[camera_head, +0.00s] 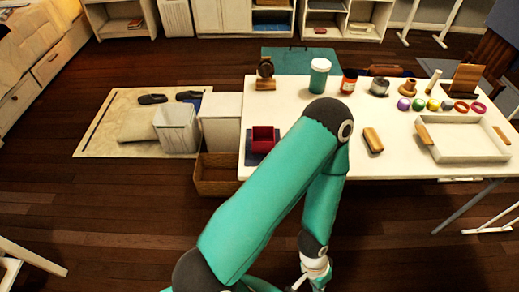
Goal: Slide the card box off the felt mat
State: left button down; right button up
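The card box is a small dark red box (262,139) near the left edge of the white table. It stands on a dark, bluish felt mat (251,156), which shows mainly at its left and front. My teal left arm rises from the bottom, bends over the table front just right of the box, and comes back down. Its wrist end (315,269) is at the bottom edge, well below and right of the box and apart from it. The fingers cannot be made out. My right gripper is not in view.
On the white table (360,180) are a wooden block (373,140), a white tray (465,142), a teal-and-white cup (319,75) and several small items. A wicker basket (217,177) and a white bin (177,128) stand on the floor left of the table.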

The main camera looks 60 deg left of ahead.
aim_at(263, 136)
jog(key=u, duration=0.05)
jog(key=k, duration=0.5)
jog(key=u, duration=0.9)
jog(key=i, duration=0.55)
jog(key=u, duration=0.1)
